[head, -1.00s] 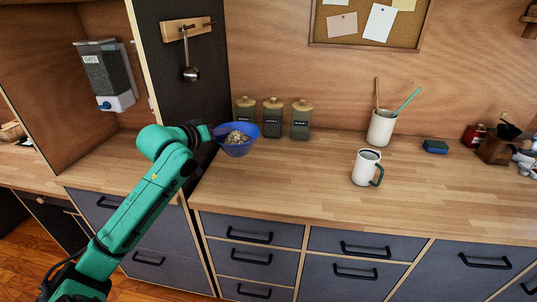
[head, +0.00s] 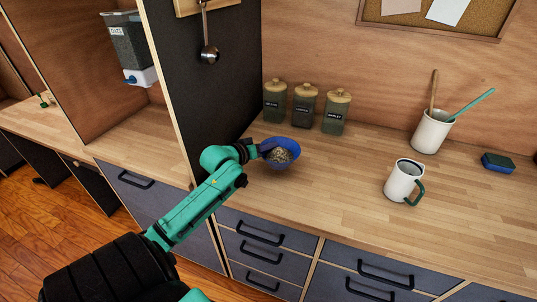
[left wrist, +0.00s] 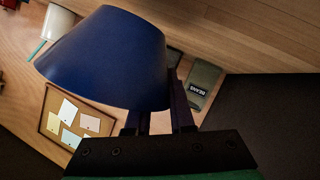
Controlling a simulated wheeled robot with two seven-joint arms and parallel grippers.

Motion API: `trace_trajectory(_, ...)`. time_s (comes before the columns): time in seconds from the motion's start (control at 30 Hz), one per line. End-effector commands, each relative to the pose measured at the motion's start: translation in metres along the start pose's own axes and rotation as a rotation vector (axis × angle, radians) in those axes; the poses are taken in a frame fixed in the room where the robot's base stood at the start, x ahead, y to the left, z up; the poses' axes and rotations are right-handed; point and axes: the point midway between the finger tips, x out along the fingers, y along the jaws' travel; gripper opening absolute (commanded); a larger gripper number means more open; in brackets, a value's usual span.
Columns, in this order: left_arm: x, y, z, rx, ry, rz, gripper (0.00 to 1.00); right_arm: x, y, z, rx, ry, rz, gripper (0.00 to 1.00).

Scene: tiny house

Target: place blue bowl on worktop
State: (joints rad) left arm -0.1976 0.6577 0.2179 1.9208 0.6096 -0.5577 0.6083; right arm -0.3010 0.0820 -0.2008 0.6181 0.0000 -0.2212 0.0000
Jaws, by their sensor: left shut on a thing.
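The blue bowl (head: 292,146) holds a pale, grainy filling and is upright over the left part of the wooden worktop (head: 345,190), in front of the labelled jars. Whether its base touches the wood I cannot tell. My left gripper (head: 264,150) comes from the left and is shut on the bowl's left rim. In the left wrist view the bowl's blue outer side (left wrist: 105,58) fills the upper left, with the dark fingers (left wrist: 162,118) at its edge. My right gripper is not in view.
Several lidded jars (head: 305,106) stand behind the bowl. A white mug (head: 402,181) with a green handle, a utensil cup (head: 430,132) and a sponge (head: 497,162) are to the right. A dark panel (head: 210,85) rises on the left. Worktop between bowl and mug is clear.

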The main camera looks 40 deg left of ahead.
Motion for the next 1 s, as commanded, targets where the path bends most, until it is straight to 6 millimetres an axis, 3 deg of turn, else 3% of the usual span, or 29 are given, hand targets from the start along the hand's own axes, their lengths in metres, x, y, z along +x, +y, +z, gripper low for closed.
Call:
trace_trajectory(0.1,0.008,-0.011,0.02,-0.003,-0.002,-0.001,0.0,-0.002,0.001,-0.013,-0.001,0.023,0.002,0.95)
trace_trajectory(0.2,0.013,-0.018,0.032,-0.001,0.0,0.0,0.0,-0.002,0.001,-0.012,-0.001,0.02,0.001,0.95)
trace_trajectory(0.47,0.014,-0.018,0.034,0.0,0.001,0.001,0.0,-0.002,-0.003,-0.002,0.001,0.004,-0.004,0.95)
trace_trajectory(0.5,0.014,-0.019,0.035,0.0,-0.001,0.0,0.25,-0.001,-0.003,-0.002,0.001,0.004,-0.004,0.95)
trace_trajectory(0.57,0.014,-0.019,0.035,0.0,-0.001,0.0,0.48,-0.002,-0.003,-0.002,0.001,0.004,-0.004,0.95)
trace_trajectory(0.6,0.014,-0.019,0.035,0.0,-0.001,0.0,0.52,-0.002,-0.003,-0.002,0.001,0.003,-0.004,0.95)
trace_trajectory(1.0,0.007,-0.019,0.034,0.0,-0.002,0.0,0.52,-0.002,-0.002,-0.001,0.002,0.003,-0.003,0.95)
